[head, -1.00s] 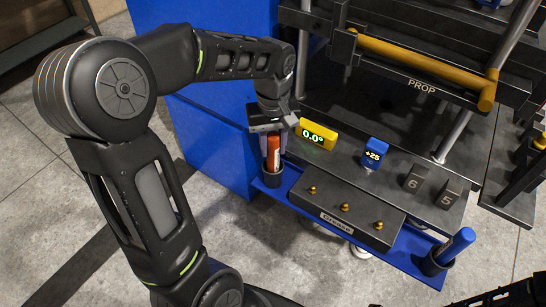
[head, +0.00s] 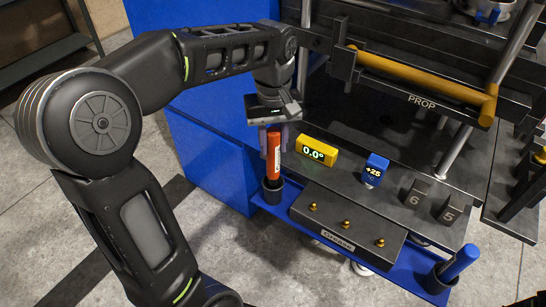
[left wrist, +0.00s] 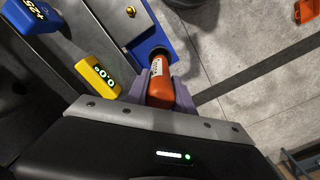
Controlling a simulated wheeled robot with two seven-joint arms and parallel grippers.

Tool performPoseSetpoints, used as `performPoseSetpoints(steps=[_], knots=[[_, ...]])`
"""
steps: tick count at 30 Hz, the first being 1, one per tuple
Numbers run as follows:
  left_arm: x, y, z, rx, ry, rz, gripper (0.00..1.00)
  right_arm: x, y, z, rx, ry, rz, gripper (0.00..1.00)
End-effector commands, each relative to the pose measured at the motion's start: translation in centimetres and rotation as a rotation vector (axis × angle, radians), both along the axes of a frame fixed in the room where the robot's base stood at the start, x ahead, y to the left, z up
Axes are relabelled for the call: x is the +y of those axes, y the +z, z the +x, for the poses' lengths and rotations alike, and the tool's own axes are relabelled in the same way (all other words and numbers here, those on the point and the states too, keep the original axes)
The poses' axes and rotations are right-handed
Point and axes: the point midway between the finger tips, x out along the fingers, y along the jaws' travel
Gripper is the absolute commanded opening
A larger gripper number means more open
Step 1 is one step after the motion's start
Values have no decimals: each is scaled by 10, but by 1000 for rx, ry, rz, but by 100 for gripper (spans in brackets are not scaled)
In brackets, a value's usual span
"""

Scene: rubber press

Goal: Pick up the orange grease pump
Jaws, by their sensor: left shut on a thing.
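The orange grease pump (head: 273,158) is upright above the dark cup holder (head: 272,190) at the left end of the blue tray. My left gripper (head: 273,130) is shut on the upper part of the pump from above. The pump's lower end is at or just inside the cup's mouth; I cannot tell whether it is clear of it. In the left wrist view the orange pump (left wrist: 166,82) sits between the purple fingers (left wrist: 160,90). My right gripper is not clearly shown.
A yellow gauge (head: 317,151) reading 0.0° and a blue +25 block (head: 375,169) stand close to the right of the pump. The grease block (head: 348,226) with brass fittings lies in front. A blue pump (head: 458,262) stands in the right holder. The yellow prop bar (head: 420,80) is above.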

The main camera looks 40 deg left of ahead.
Motion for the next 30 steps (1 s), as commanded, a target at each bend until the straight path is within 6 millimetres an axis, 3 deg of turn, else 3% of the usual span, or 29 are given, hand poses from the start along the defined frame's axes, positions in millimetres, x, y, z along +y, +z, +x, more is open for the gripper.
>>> performPoseSetpoints(steps=[3, 8, 30], knots=[[0, 21, 1, -4, 0, -1, 0, 0, -2, 0, -1, 1, 1, 36], [0, 34, 0, -1, 0, -1, 0, 0, -3, 0, -1, 1, 1, 36], [3, 37, -1, 0, 8, 0, 0, 0, 1, 0, -1, 1, 1, 36]])
